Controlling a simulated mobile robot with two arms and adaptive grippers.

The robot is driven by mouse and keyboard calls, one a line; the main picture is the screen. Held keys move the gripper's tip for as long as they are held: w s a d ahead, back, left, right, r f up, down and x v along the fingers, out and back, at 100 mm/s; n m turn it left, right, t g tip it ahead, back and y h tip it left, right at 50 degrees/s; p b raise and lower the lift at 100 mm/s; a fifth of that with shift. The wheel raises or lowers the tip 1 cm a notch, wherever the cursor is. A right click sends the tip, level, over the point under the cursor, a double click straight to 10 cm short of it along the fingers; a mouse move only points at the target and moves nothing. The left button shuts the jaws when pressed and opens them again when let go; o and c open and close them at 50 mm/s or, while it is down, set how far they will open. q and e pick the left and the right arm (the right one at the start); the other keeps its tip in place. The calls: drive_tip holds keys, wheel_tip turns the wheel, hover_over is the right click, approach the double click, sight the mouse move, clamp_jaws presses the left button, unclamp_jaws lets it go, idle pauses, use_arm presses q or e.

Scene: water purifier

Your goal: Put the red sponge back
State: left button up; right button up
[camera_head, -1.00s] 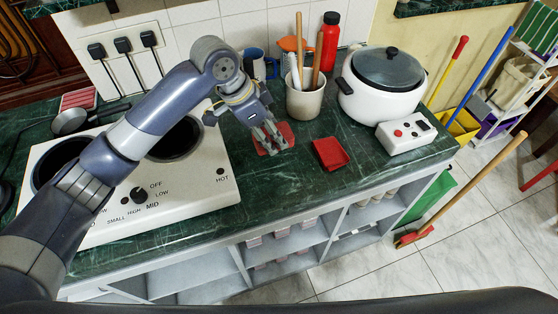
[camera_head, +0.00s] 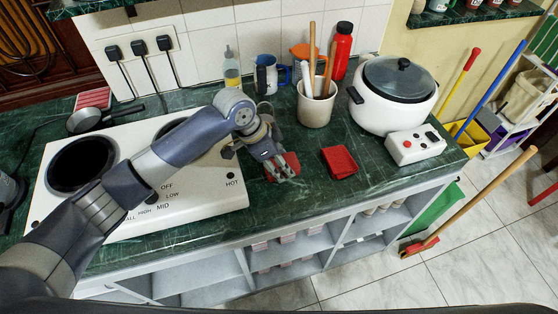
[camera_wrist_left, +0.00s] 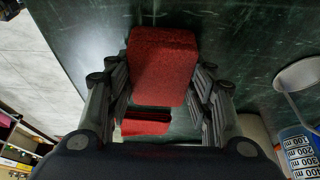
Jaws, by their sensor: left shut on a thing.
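My left gripper (camera_head: 280,168) is shut on the red sponge (camera_wrist_left: 163,65), a rough red block held between its fingertips. In the head view the fingers partly cover the red sponge (camera_head: 291,160), near the counter's front part, right of the white stove. I cannot tell whether the sponge touches the counter. My right gripper is not in view.
A beige utensil pot (camera_head: 315,108) stands behind the dish. A white cooker (camera_head: 393,105) and a control box (camera_head: 415,146) are to the right. A blue cup (camera_head: 267,76) and a red bottle (camera_head: 340,52) stand at the back. The counter's front edge is close.

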use_arm(q)
drive_tip(key=o, duration=1)
drive_tip(key=shift+f, duration=0.1)
drive_tip(key=shift+o, duration=0.2)
drive_tip(key=shift+a+r, duration=0.15)
drive_tip(key=shift+r, duration=0.3)
drive_tip(key=v, duration=1.1)
drive_tip(key=shift+r+b, duration=0.25)
drive_tip(key=shift+b, duration=0.05)
drive_tip(key=shift+s+f, duration=0.1)
